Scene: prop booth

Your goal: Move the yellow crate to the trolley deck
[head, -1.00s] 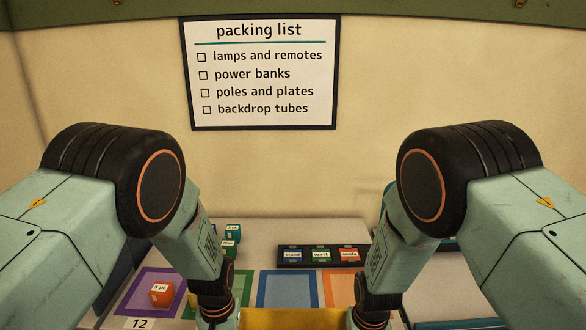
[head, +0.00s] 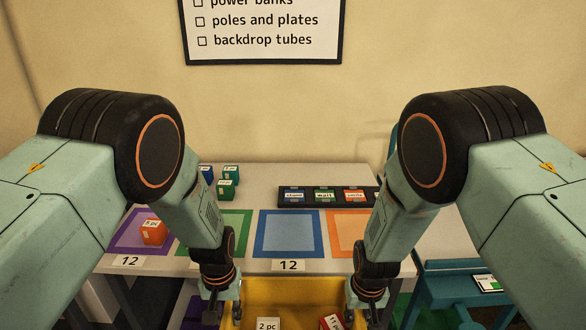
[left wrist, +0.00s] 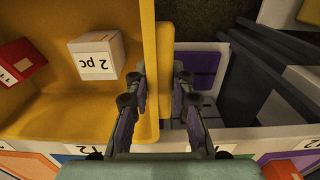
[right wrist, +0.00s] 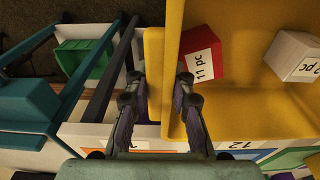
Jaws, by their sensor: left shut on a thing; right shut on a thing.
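The yellow crate (head: 285,290) is at the bottom middle of the head view, in front of the table. My left gripper (head: 222,308) is shut on its left wall, and my right gripper (head: 366,305) is shut on its right wall. The wrist views show the left gripper (left wrist: 160,88) and the right gripper (right wrist: 160,92) pinching the crate's rims. Inside are a white "2 pc" box (left wrist: 97,57) and a red "11 pc" box (right wrist: 200,52). A teal trolley (head: 455,280) stands at the right, partly behind my right arm; a small card lies on it.
The table (head: 250,178) has coloured mats, including a blue one (head: 289,233), and a black tray of labelled blocks (head: 325,196). An orange block (head: 153,232) is on the purple mat. Shelving with a green bin (right wrist: 82,58) is below.

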